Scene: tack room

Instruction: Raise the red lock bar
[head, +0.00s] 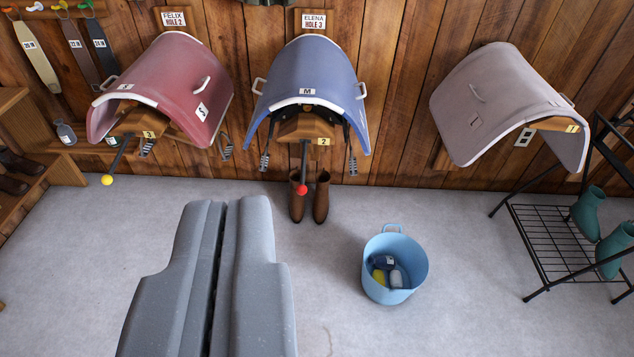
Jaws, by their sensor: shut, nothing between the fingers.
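The red lock bar is a thin dark bar (304,160) ending in a red knob (303,189). It runs downward in the picture from the wooden rack block marked 2 (307,127), under the blue saddle cover (310,75). The knob shows in front of a pair of brown boots. My gripper (221,203) is the large grey pair of fingers at lower left of centre. It is shut and empty, its tips pointing toward the wall. In the picture, the tips are left of and slightly below the red knob, apart from it.
A red saddle cover (170,85) on block 3 has a similar bar with a yellow knob (107,180). A grey cover (505,100) hangs at right. Brown boots (320,200), a blue bucket (412,285) and a black boot rack (545,245) stand on the floor.

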